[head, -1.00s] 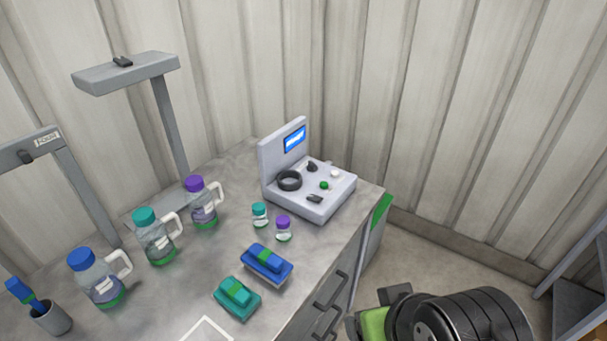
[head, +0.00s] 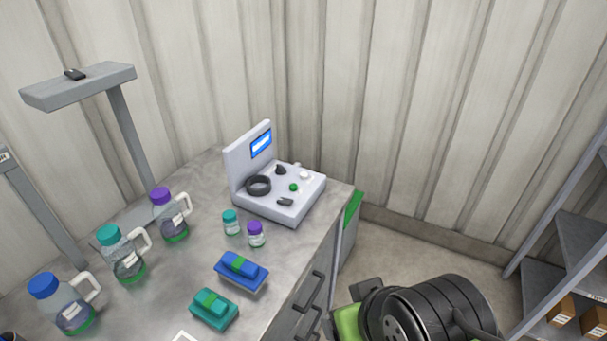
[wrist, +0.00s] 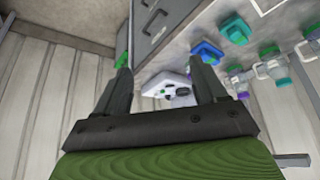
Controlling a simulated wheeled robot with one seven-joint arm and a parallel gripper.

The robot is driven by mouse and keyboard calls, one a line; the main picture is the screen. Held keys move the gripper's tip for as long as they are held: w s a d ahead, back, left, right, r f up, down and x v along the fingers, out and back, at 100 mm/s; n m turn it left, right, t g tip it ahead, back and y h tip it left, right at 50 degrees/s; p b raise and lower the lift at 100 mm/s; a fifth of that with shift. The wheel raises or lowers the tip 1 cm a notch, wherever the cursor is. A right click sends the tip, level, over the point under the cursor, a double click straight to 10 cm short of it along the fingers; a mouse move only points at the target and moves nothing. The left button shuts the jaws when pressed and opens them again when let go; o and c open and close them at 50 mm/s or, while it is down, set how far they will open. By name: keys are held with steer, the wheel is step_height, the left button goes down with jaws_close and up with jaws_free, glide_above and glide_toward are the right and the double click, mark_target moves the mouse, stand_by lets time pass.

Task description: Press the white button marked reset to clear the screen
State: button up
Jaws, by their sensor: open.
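The light grey device (head: 264,203) stands on the grey counter near its far right corner, with a lit blue screen (head: 261,146) on its upright back. A white button (head: 304,175) sits at the back right of its sloped panel; no reset marking is legible. Beside it are a green button (head: 293,187), a black ring-shaped part (head: 258,185) and dark controls. In the wrist view, my gripper (wrist: 160,66) is open and empty. The device (wrist: 172,80) shows small between and beyond its fingers, well apart from them. The gripper itself cannot be made out in the head view.
Two small vials, teal-capped (head: 231,222) and purple-capped (head: 256,235), stand in front of the device. Blue (head: 240,271) and teal (head: 214,309) blocks and several handled bottles occupy the counter. Shelving (head: 570,240) stands at right. Corrugated walls close off the back.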

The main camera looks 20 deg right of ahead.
jaws_close()
stand_by(1.5)
